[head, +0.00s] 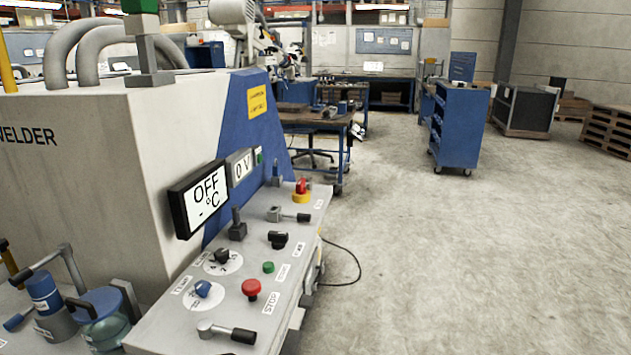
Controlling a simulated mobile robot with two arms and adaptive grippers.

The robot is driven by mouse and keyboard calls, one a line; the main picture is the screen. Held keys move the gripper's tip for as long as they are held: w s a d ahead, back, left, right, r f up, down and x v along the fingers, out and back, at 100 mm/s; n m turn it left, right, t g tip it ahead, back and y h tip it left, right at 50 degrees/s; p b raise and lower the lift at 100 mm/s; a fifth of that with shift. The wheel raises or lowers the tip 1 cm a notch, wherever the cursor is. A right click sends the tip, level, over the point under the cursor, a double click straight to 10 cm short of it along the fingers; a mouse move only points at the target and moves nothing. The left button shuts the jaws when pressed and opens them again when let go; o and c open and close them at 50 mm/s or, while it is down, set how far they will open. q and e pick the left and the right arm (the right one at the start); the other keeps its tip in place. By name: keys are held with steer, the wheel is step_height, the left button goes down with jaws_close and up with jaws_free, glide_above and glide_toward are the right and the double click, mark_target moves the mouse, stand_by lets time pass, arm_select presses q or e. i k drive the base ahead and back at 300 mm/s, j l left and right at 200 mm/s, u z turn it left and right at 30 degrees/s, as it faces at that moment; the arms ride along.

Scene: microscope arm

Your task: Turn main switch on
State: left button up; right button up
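The control panel (185,328) of a grey and blue welder (75,190) slopes away from me. A red and yellow rotary switch (301,192) sits at its far end; it looks like the main switch, but its label is too small to read. A display (198,200) on the welder reads "OFF" and "- °C". Neither of my grippers is in view.
The panel also carries a black-handled lever (290,215), a red stop button (251,289), a green button (268,267), a blue knob (203,288) and a front lever (228,331).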

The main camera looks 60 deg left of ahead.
mark_target(301, 187)
steer(key=i+u, duration=0.7)
steer(key=i+l+u, duration=0.2)
steer(key=i+u, duration=0.15)
steer(key=i, duration=0.1)
